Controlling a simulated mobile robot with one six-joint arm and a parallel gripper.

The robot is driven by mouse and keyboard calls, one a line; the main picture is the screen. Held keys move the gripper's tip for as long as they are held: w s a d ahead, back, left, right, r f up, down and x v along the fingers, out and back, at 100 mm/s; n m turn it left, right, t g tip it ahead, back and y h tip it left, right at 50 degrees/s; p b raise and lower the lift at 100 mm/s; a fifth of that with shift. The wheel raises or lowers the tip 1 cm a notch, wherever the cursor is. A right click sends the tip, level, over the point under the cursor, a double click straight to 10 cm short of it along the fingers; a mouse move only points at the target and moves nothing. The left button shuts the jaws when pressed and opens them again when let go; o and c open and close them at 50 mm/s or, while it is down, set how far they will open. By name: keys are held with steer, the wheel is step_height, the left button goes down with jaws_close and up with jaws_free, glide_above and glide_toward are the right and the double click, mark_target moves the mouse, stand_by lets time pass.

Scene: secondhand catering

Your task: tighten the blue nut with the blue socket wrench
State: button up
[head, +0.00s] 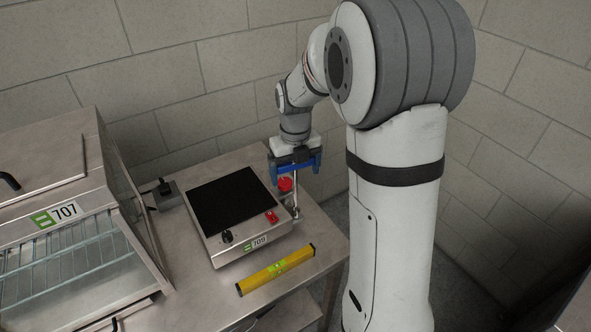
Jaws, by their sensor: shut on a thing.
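My gripper (296,168) is above the back right corner of the hob, pointing down, with blue parts at its end. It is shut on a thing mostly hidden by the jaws. A thin metallic shaft (295,200) shows below the jaws and runs down beside the hob's right edge. I cannot tell whether this is the socket wrench. A red round part (285,184) shows just under the jaws; I cannot tell what it belongs to. I cannot make out a blue nut.
The hob (232,203), labelled 709, has a black top and stands on a steel table (320,248). A yellow spirit level (276,269) lies in front of it. A steel display case (75,225), labelled 707, stands at left. A block wall is close behind.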

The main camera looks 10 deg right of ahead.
steer(key=shift+r, duration=0.1)
steer(key=shift+w+r+p, duration=0.1)
steer(key=shift+r+p, duration=0.2)
steer(key=shift+w+r+p, duration=0.2)
steer(key=shift+r+p, duration=0.3)
steer(key=shift+r, duration=0.3)
steer(key=c, duration=0.8)
steer(key=shift+o, duration=0.2)
steer(key=shift+s+r+p, duration=0.3)
steer(key=shift+s+r, duration=0.05)
steer(key=shift+r, duration=0.15)
steer(key=shift+w+f, duration=0.15)
steer(key=shift+f, duration=0.05)
steer(key=shift+r, duration=0.1)
